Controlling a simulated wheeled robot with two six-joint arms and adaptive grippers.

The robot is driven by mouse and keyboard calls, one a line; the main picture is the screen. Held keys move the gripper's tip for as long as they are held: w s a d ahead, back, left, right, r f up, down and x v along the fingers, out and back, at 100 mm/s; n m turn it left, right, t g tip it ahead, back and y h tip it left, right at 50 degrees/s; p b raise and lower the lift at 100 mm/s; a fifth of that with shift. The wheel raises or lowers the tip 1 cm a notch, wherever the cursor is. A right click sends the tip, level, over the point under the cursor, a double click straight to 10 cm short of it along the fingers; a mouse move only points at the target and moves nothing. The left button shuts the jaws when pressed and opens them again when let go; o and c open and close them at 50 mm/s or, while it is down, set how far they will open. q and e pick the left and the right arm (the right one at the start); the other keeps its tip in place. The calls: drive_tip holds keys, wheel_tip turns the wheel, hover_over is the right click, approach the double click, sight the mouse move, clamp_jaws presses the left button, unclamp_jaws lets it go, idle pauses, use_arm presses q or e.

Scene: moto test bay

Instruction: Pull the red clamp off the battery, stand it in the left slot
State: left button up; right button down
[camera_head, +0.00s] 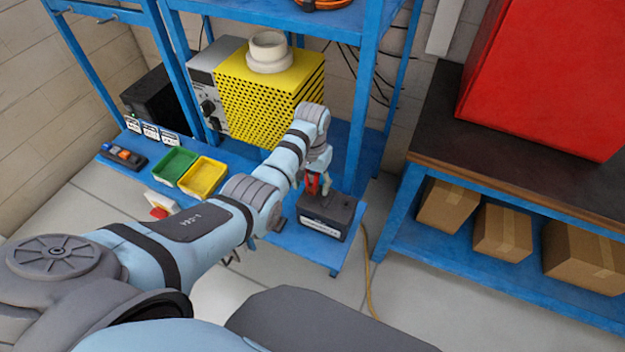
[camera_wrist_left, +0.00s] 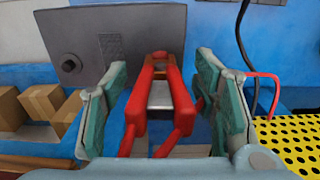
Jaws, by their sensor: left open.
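The battery (camera_head: 326,218) is a dark grey box with a white label on the blue lower shelf. It also shows as a grey block with a terminal at the back of the left wrist view (camera_wrist_left: 88,38). The red clamp (camera_head: 312,186) stands at the battery's top. My left gripper (camera_head: 319,178) is open above the battery, pointing down. In the left wrist view, the red clamp (camera_wrist_left: 143,110) lies between the open teal-padded fingers, with a visible gap on each side. The left slot cannot be made out. My right gripper is not in view.
A yellow perforated unit (camera_head: 262,92) stands behind my left arm. A blue post (camera_head: 366,110) rises close right of the gripper. Cardboard boxes (camera_head: 503,232) sit under the right bench.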

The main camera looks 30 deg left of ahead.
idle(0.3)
use_arm(q)
clamp_jaws()
drive_tip(key=shift+r+p, duration=0.65)
drive_tip(key=shift+r, duration=2.4)
drive_tip(key=shift+r, duration=2.5)
